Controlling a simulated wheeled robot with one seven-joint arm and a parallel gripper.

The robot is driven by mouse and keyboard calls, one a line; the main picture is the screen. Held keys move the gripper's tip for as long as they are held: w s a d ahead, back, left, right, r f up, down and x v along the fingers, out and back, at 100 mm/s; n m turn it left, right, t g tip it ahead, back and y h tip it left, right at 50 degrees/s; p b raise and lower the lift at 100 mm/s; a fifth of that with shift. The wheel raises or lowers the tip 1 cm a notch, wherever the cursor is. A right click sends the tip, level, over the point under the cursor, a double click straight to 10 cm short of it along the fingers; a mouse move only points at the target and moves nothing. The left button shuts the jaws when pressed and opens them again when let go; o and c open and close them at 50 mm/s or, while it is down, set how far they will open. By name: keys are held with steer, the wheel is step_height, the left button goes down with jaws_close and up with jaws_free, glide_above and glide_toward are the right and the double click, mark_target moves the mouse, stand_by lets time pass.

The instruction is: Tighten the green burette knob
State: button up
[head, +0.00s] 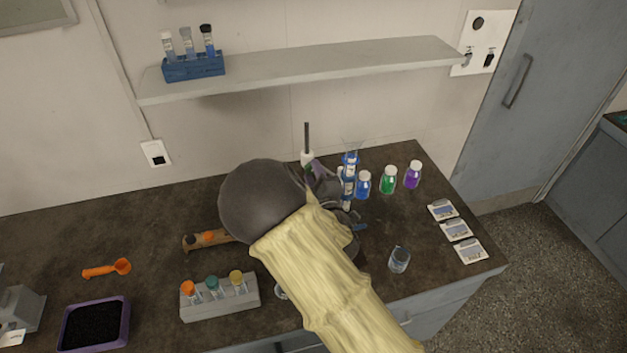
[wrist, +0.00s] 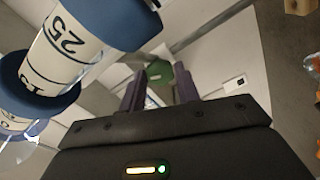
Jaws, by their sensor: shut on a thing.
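The green burette knob (wrist: 156,73) shows in the wrist view between the two purple fingers of my gripper (wrist: 161,82), which is shut on it. The blue-and-white burette (wrist: 80,50), marked with numbers, stands close beside the gripper on the left of the wrist view. In the head view the burette (head: 349,172) stands upright at the back of the bench. My gripper (head: 318,172) is just left of it there, and my arm hides most of the fingers and the knob.
Blue (head: 363,187), green (head: 388,181) and purple (head: 412,177) bottles stand just right of the burette. A glass beaker (head: 399,260) is in front of them. A vial rack (head: 220,303) is at the front left. The shelf (head: 310,68) hangs above.

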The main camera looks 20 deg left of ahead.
steer(key=shift+f+m+b, duration=0.1)
steer(key=shift+m+b, duration=0.35)
steer(key=shift+m, duration=0.15)
steer(key=o, duration=1)
steer(key=shift+w, duration=0.1)
steer(key=shift+c, duration=0.2)
steer(key=shift+s, duration=0.2)
